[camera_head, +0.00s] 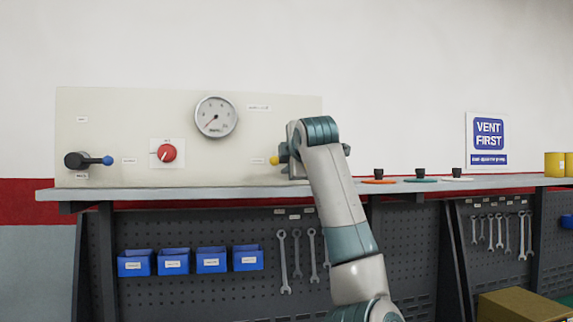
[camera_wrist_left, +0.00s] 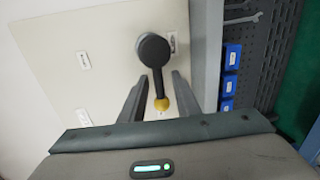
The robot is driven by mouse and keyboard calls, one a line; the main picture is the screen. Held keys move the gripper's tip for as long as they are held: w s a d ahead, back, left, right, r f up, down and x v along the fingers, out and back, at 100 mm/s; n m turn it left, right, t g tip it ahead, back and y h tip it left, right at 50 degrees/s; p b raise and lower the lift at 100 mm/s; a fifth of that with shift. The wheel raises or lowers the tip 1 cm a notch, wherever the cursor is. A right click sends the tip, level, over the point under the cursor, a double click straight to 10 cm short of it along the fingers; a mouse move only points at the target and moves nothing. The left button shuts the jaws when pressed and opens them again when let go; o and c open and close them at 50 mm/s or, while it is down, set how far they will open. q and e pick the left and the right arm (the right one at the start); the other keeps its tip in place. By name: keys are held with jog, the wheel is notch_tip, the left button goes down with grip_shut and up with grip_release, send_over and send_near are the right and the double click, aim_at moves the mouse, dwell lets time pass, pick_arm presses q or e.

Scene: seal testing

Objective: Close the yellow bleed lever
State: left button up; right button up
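The yellow bleed lever shows in the left wrist view as a black round hub with a black arm (camera_wrist_left: 157,72) ending in a yellow knob (camera_wrist_left: 162,103). The knob (camera_head: 274,160) also shows in the head view, at the right part of the pale panel. My left gripper (camera_wrist_left: 158,95) has its two fingers apart, one on each side of the lever arm near the knob. I cannot tell whether either finger touches it. In the head view my left wrist (camera_head: 318,135) hides the lever's hub. My right gripper is in neither view.
The panel (camera_head: 120,115) also carries a gauge (camera_head: 215,116), a red knob (camera_head: 166,153) and a blue-tipped lever (camera_head: 90,160). Orange, teal and white discs with black knobs (camera_head: 420,175) stand on the shelf to the right. Blue bins (camera_head: 172,262) and wrenches hang below.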

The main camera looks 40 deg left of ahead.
pick_arm(q)
jog(key=b+v, duration=0.6)
jog(key=v, duration=1)
jog(key=shift+s+d, duration=0.2)
jog(key=shift+d, duration=0.05)
jog(key=shift+r, duration=0.1)
